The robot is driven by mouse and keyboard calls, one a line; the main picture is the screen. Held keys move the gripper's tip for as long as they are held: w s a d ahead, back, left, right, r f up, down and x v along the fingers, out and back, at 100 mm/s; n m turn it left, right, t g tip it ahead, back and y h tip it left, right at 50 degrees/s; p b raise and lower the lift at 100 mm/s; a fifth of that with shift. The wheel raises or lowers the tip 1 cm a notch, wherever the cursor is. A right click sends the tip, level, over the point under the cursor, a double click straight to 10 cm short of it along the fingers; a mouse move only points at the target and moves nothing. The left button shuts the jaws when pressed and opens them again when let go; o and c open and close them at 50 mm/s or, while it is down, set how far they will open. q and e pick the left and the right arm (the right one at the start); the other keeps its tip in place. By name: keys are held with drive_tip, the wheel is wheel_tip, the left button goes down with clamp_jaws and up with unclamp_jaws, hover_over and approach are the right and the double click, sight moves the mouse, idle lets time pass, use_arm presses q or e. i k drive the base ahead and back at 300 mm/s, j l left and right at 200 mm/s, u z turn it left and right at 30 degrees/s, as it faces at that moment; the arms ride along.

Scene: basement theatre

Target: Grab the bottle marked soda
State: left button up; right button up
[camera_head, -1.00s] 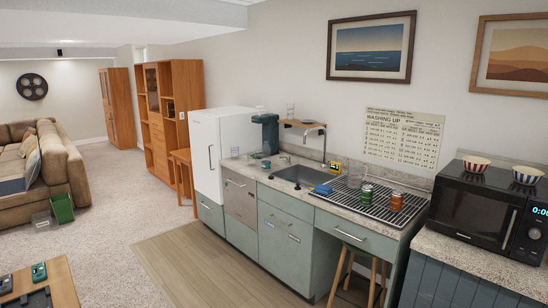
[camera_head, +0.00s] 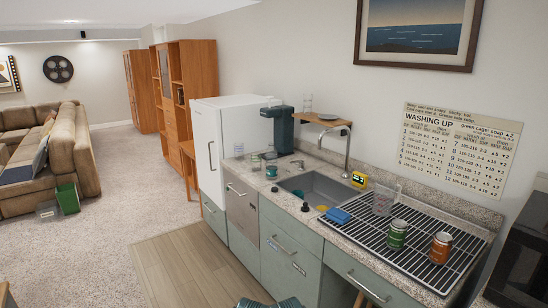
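I cannot make out any bottle marked soda. Several small clear and teal containers, including a teal one (camera_head: 271,172), stand at the far left of the counter. Neither of my grippers is in view.
The sink (camera_head: 318,188) is in the granite-look counter, with a blue sponge (camera_head: 338,215) beside it. A dark teal machine (camera_head: 279,130) stands near the white fridge (camera_head: 222,140). A dark microwave (camera_head: 518,255) is at right. Wood floor (camera_head: 190,265) in front is mostly clear.

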sight(272, 152)
drive_tip(key=i+j, duration=0.2)
drive_tip(key=i, duration=0.35)
drive_tip(key=i+j, duration=0.25)
drive_tip(key=i, duration=0.3)
drive_tip(key=i+j, duration=0.2)
drive_tip(key=i, duration=0.35)
drive_tip(key=j+u, duration=0.05)
